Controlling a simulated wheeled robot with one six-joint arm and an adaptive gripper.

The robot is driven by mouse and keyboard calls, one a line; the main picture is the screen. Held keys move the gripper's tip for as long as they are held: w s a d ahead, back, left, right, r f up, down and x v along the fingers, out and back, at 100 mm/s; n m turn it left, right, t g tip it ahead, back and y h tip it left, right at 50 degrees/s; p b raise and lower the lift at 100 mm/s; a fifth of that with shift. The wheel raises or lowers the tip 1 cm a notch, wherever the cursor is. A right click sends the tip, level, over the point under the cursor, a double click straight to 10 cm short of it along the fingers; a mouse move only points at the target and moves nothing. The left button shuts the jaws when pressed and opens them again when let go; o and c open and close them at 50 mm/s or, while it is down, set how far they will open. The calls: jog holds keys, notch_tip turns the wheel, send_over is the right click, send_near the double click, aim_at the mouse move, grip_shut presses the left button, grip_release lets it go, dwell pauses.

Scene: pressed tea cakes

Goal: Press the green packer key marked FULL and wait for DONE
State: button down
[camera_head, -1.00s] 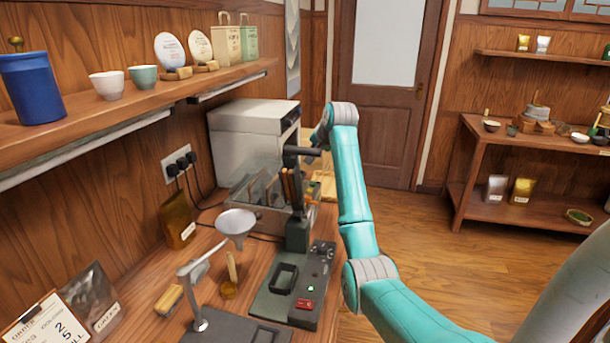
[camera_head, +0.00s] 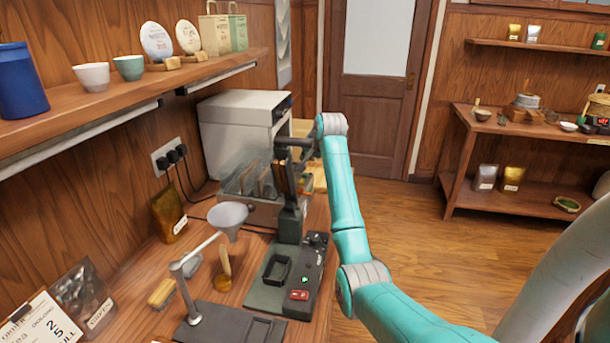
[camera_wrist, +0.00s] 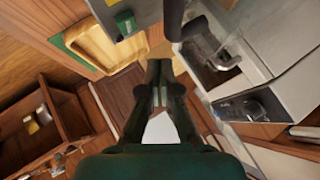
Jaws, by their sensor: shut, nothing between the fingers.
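The packer (camera_head: 263,299) stands on the bench in the head view, with a dark green base and an upright post at its back. A small lit green key (camera_head: 305,280) shows on its right-hand panel, just behind a red key (camera_head: 299,295). Lettering on the keys is too small to read, and I cannot make out a DONE sign. My gripper (camera_wrist: 159,68) shows in the wrist view as two dark fingers, shut and empty. In the head view my wrist is above and behind the packer, apart from the green key. The fingers are hard to make out there.
A funnel on a stand (camera_head: 227,216) and a wooden-handled tool (camera_head: 224,270) are left of the packer. A white machine (camera_head: 240,140) and a rack stand behind it. A shelf (camera_head: 150,88) overhangs the left side. Open floor (camera_head: 400,225) lies to the right.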

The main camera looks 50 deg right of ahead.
aim_at(306, 175)
jog(key=shift+f, duration=1.6)
jog(key=shift+f, duration=0.1)
jog(key=shift+f, duration=0.35)
jog(key=shift+f, duration=0.45)
dwell(0.9)
jog(key=shift+r, duration=0.9)
jog(key=shift+r, duration=0.15)
jog(key=shift+r, duration=2.35)
